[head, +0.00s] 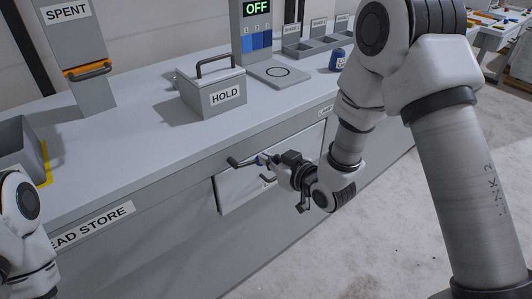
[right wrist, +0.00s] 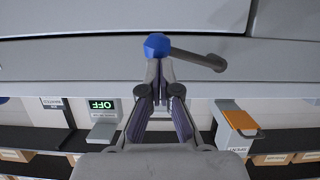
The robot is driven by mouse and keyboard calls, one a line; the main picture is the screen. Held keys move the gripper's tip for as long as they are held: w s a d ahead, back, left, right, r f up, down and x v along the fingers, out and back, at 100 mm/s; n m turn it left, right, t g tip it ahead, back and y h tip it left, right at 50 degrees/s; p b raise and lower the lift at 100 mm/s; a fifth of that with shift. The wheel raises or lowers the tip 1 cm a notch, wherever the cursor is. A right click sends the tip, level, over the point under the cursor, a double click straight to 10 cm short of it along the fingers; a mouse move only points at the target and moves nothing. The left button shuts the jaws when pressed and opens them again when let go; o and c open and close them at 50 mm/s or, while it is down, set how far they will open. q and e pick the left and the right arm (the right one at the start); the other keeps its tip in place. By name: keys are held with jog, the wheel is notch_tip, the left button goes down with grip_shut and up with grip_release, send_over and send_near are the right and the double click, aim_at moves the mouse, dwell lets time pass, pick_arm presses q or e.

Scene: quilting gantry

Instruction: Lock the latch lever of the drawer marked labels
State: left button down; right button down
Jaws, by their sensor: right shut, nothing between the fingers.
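The white drawer front (head: 236,190) is set in the counter's front face. Its label is mostly hidden behind my right gripper. The latch lever (head: 240,163) lies at the drawer's upper edge, its dark handle pointing left in the head view. In the right wrist view the lever (right wrist: 195,57) has a blue hub (right wrist: 157,45) and its arm runs right and slightly down. My right gripper (head: 270,161) is shut and empty; its fingertips (right wrist: 158,68) are right at the hub, though I cannot tell whether they touch. My left gripper is out of view.
On the counter stand a grey HOLD box (head: 213,94) with a handle, a sign reading OFF (head: 257,8), a blue spool (head: 337,60) and small bins (head: 312,45). A SPENT chute (head: 75,45) is at the left. The floor (head: 375,220) at the right is clear.

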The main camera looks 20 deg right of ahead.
jog(key=s+a+f+m+y+b, duration=0.1)
jog(key=a+f+m+y, duration=0.2)
jog(key=f+m, duration=0.4)
jog(key=m+y, duration=0.1)
jog(key=m, duration=0.2)
jog(key=shift+s+a+y, duration=0.15)
jog(key=shift+a+y, duration=0.15)
jog(key=shift+a, duration=0.05)
dwell(0.7)
